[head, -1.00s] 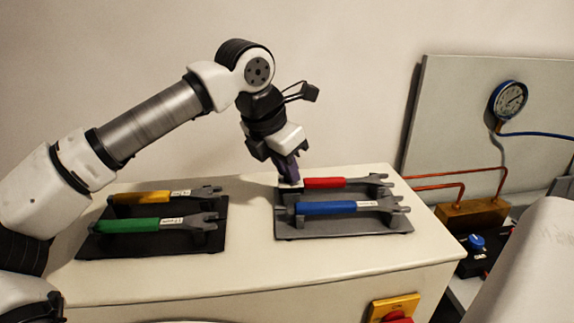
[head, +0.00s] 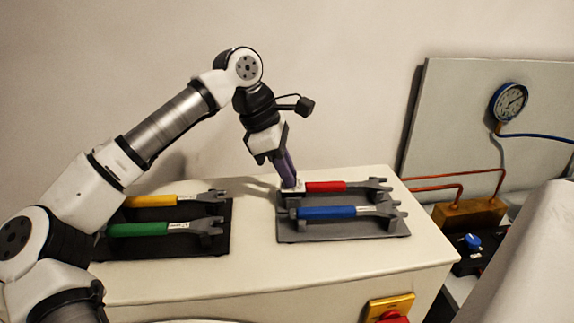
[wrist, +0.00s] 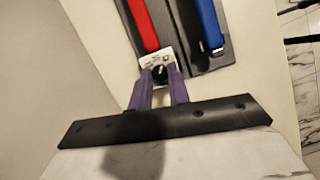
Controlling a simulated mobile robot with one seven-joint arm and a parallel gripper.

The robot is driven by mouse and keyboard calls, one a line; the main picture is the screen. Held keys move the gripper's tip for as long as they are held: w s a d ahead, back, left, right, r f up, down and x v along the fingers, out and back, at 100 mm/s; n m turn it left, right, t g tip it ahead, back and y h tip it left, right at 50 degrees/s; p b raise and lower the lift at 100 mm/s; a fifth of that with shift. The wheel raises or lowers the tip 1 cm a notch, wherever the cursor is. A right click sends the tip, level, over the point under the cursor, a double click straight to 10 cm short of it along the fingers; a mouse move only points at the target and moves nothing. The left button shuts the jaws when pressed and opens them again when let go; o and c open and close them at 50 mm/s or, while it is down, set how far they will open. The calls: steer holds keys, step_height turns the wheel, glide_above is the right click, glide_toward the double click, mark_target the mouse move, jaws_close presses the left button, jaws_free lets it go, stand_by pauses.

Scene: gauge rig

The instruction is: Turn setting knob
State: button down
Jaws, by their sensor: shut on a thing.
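The setting knob (wrist: 160,72) is a small black knob on a white marked plate (wrist: 171,53). In the wrist view it sits between the tips of my purple fingers. My gripper (head: 293,187) points down at the white plate, just left of the red wrench handle; it also shows in the wrist view (wrist: 161,76). It is shut on the knob. In the head view the fingers hide the knob, and only part of the white plate shows. The knob's pointer and the plate's marks are too small to read.
Red (head: 325,187) and blue (head: 326,212) wrenches lie close beside the knob on a grey holder (head: 318,234). Yellow (head: 150,200) and green (head: 140,229) wrenches lie left. A pressure gauge (head: 510,101), blue valve knob (head: 473,241) and red switch (head: 393,317) are at right.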

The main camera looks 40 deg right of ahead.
steer(key=shift+m, duration=0.4)
steer(key=c, duration=1.3)
jaws_free()
steer(key=b+v, duration=0.1)
steer(key=v, duration=1.2)
steer(key=shift+w+d+r, duration=0.1)
steer(key=shift+w+r, duration=0.2)
steer(key=shift+r, duration=0.1)
steer(key=shift+f, duration=0.1)
